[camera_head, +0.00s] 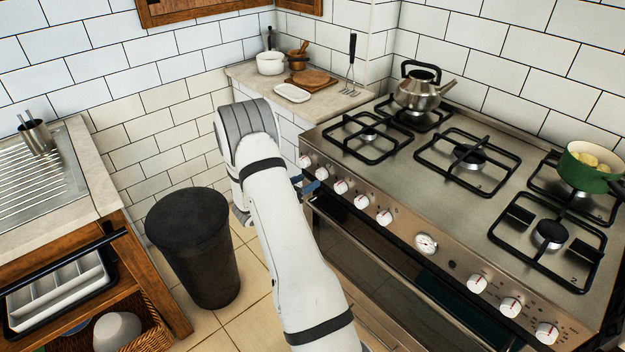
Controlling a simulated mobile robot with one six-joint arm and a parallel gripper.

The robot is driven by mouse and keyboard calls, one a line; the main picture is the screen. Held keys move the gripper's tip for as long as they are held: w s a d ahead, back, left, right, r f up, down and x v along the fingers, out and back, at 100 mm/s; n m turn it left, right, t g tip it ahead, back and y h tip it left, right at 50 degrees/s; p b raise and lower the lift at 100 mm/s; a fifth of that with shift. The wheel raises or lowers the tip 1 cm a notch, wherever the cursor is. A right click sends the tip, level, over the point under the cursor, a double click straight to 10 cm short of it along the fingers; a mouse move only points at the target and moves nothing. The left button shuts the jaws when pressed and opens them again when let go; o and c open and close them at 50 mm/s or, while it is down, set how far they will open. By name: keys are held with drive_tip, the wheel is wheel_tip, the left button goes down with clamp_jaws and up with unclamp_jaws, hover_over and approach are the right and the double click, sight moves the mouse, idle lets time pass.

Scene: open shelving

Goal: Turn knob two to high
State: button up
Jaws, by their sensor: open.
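The stove's front panel carries a row of white knobs with red marks. Counted from the left, the second knob (322,173) sits between the first knob (304,161) and the third knob (341,187). I cannot read its setting, and no number on the knobs is legible. My gripper (307,186) is open, with blue parts showing just in front of the panel, close below the first and second knobs. My arm hides most of it, and I cannot tell whether it touches a knob.
The stove (400,165) has a kettle (420,92) on its back left burner and a green pot (590,167) at the right. A dark bin (190,250) stands left of my arm. A drawer unit (150,270) with a sink counter is farther left.

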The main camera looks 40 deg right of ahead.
drive_tip(key=shift+s+a+r, duration=0.1)
drive_tip(key=shift+a, duration=0.7)
drive_tip(key=shift+s+a+r, duration=0.1)
drive_tip(key=shift+a, duration=0.7)
drive_tip(key=w+a+r+n+t+y+p, duration=0.2)
drive_tip(key=w+a+r+n+t+y, duration=0.1)
drive_tip(key=w+a+r+t+y, duration=0.55)
drive_tip(key=s+a+r+n+y, duration=0.3)
drive_tip(key=a+r+n+y, duration=0.15)
drive_tip(key=a+r, duration=0.5)
drive_tip(key=s+a+r+n+g+y+p, duration=0.1)
drive_tip(key=s+a, duration=0.4)
drive_tip(key=s, duration=0.6)
drive_tip(key=s+a+r+n+g+y+p, duration=0.1)
drive_tip(key=s+a+r+n+g+y, duration=0.2)
drive_tip(key=s, duration=0.9)
wheel_tip(320, 180, up, 2)
drive_tip(key=a+n+g, duration=0.1)
drive_tip(key=a, duration=0.2)
drive_tip(key=shift+s+g+y, duration=0.3)
drive_tip(key=shift+g, duration=0.05)
drive_tip(key=s, duration=0.3)
drive_tip(key=s+d+n+g, duration=0.1)
drive_tip(key=s, duration=0.2)
drive_tip(key=s+g+h+p, duration=0.1)
drive_tip(key=s, duration=0.2)
drive_tip(key=shift+d+r, duration=0.15)
drive_tip(key=shift+d, duration=0.05)
drive_tip(key=shift+c, duration=0.3)
